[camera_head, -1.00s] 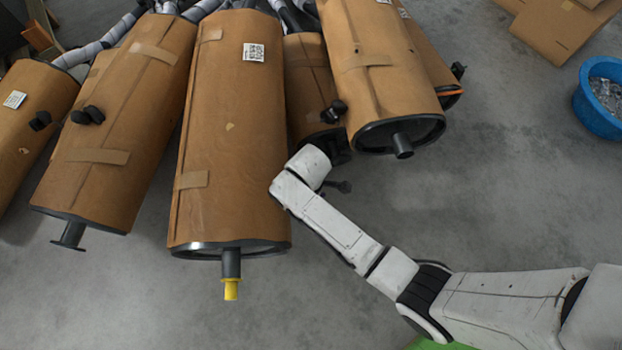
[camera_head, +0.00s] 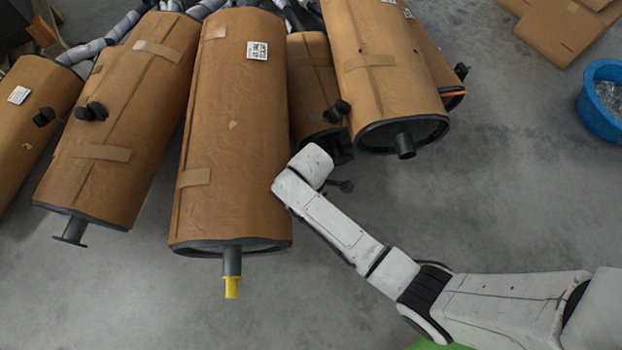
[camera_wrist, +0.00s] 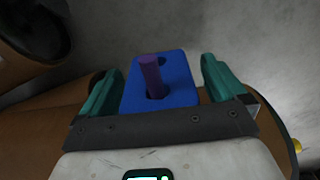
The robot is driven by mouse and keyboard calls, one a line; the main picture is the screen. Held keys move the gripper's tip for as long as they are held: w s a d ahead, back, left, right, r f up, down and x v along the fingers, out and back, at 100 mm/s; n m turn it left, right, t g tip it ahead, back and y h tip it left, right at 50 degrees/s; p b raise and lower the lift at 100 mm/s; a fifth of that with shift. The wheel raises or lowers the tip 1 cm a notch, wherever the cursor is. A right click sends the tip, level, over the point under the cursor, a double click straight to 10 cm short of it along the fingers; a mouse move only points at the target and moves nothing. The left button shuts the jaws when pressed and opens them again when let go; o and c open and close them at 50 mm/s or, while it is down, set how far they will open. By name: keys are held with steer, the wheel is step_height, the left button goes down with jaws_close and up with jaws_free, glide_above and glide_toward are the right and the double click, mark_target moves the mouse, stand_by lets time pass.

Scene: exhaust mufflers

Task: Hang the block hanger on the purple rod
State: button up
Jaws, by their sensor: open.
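The block hanger (camera_wrist: 181,87) is a flat blue block with holes, seen in the wrist view between the two teal fingers of my gripper (camera_wrist: 161,68). The purple rod (camera_wrist: 150,74) meets the block at its lower hole and appears to pass through it, with its end standing out from the blue face. The fingers are open, one on each side of the block. A narrow gap shows at the right finger; at the left I cannot tell whether it touches. In the head view my arm hides the gripper, block and rod.
Large brown-wrapped mufflers (camera_head: 236,130) fill the left and middle of the head view; one has a yellow-tipped pipe (camera_head: 232,287). Another muffler (camera_head: 385,80) is close above my wrist. A blue bucket (camera_head: 600,105) stands at right. Grey floor between is clear.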

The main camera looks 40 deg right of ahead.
steer(key=shift+r, duration=0.1)
step_height(320, 180, up, 11)
steer(key=p, duration=0.4)
steer(key=shift+f+p, duration=0.2)
steer(key=shift+p, duration=0.2)
steer(key=s+d+r+m+t, duration=0.1)
steer(key=s+d+r+m, duration=0.4)
steer(key=s, duration=0.4)
steer(key=s+d+r+m, duration=0.4)
steer(key=s+m, duration=0.3)
steer(key=s, duration=0.1)
step_height(320, 180, up, 22)
steer(key=p, duration=2.1)
steer(key=shift+s+f, duration=0.15)
steer(key=shift+f, duration=0.1)
steer(key=shift+f, duration=0.1)
